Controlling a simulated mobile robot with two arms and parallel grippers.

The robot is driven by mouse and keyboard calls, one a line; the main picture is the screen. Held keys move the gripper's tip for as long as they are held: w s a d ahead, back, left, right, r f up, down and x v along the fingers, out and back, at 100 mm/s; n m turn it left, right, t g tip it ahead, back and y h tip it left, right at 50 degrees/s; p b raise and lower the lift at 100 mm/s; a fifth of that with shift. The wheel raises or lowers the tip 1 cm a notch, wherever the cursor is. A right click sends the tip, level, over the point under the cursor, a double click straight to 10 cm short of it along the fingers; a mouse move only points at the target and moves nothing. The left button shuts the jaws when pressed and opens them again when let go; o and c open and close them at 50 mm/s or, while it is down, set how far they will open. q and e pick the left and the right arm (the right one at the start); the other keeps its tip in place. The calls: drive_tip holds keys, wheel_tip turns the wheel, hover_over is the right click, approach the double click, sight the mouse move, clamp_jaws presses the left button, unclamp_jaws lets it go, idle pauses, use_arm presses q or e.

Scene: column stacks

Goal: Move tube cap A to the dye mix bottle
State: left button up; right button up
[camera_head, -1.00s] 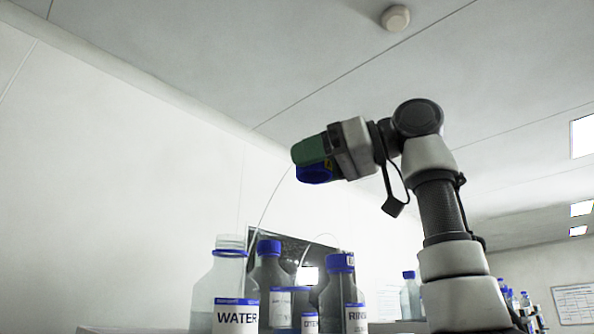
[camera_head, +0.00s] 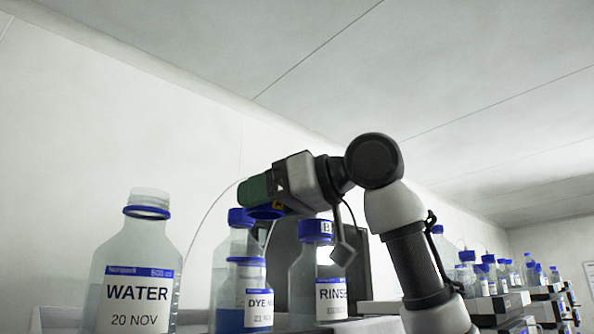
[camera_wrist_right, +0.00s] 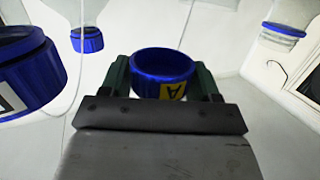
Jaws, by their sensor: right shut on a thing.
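Tube cap A (camera_head: 268,213) is a blue cap; in the right wrist view the cap (camera_wrist_right: 163,70) shows a yellow label with an A. My right gripper (camera_head: 262,198) is shut on it, with one finger on each side of the cap (camera_wrist_right: 163,82). The dye mix bottle (camera_head: 244,300) stands below the gripper in the head view, with a white label reading DYE and a blue band near its top. The cap is above it and apart from it. I cannot tell whether its mouth is open. My left gripper is not in view.
The WATER bottle (camera_head: 132,285) stands at left, uncapped. The RINSE bottle (camera_head: 316,285) has a blue cap marked B, close beneath my right arm. Another blue-capped bottle (camera_head: 229,245) stands behind the dye mix bottle. Several bottles (camera_head: 490,275) line shelves at right.

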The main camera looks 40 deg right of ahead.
sight(244, 242)
drive_tip(key=shift+s+a+f, duration=0.15)
drive_tip(key=shift+a+f, duration=0.25)
drive_tip(key=shift+a, duration=0.4)
drive_tip(key=a, duration=0.1)
drive_tip(key=a+f, duration=0.1)
drive_tip(key=shift+s+a+f, duration=0.25)
drive_tip(key=shift+s+a, duration=0.05)
drive_tip(key=shift+a, duration=0.1)
drive_tip(key=shift+w+d+f+b, duration=0.2)
drive_tip(key=shift+d+f+b, duration=0.25)
drive_tip(key=shift+d+f, duration=0.25)
drive_tip(key=shift+w+d+f, duration=0.1)
drive_tip(key=shift+d, duration=0.3)
drive_tip(key=shift+a, duration=0.1)
drive_tip(key=shift+s+a, duration=0.2)
drive_tip(key=shift+a, duration=0.2)
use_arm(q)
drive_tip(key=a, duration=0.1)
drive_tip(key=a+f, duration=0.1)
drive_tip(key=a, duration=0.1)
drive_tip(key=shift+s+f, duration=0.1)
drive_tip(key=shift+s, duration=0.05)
use_arm(e)
drive_tip(key=shift+w+d, duration=0.1)
drive_tip(key=shift+d, duration=0.15)
